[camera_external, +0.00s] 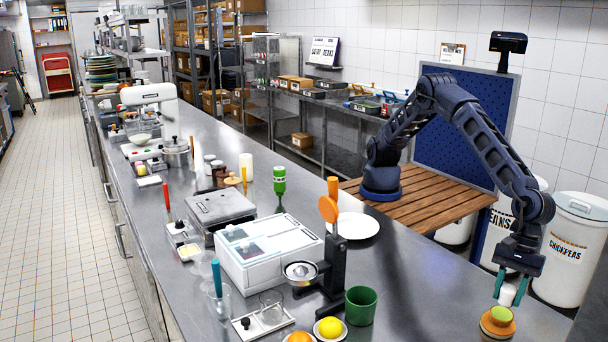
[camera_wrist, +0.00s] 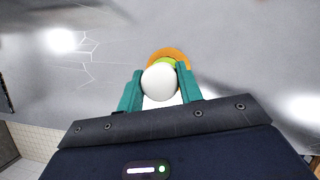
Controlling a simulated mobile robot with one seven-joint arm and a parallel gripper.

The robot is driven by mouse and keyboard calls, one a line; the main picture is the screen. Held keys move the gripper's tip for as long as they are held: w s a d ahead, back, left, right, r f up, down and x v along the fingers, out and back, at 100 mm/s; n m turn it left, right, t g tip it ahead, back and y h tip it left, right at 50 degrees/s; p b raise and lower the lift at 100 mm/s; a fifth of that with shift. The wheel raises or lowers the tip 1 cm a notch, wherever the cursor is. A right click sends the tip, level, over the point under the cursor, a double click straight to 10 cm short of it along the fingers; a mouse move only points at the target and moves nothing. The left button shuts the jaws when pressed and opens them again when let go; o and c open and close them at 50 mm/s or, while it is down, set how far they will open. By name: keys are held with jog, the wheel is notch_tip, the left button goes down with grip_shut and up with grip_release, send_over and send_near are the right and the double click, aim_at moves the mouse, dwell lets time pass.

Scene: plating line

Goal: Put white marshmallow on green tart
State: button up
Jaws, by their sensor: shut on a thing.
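My gripper (camera_external: 511,291) is shut on the white marshmallow (camera_external: 507,295), which sits between its green fingers. The marshmallow also shows in the wrist view (camera_wrist: 160,82), between the fingertips. The green tart (camera_external: 501,315) has an orange-brown crust and a green top, and rests at the right end of the steel counter. In the wrist view the tart (camera_wrist: 168,53) is partly hidden behind the marshmallow. The marshmallow is above the tart, slightly to its right in the external view. A small gap seems to show between them, but contact is hard to judge.
A green cup (camera_external: 361,305) stands left of the tart. A black stand with an orange top (camera_external: 328,208) and a white plate (camera_external: 358,226) are further back. Counter around the tart is clear.

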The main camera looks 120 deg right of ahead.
aim_at(505, 302)
jog(key=shift+f, duration=1.55)
jog(key=shift+f, duration=0.15)
jog(key=o, duration=0.7)
jog(key=shift+c, duration=0.2)
jog(key=v, duration=1.2)
jog(key=shift+w+r, duration=0.15)
jog(key=shift+r, duration=0.1)
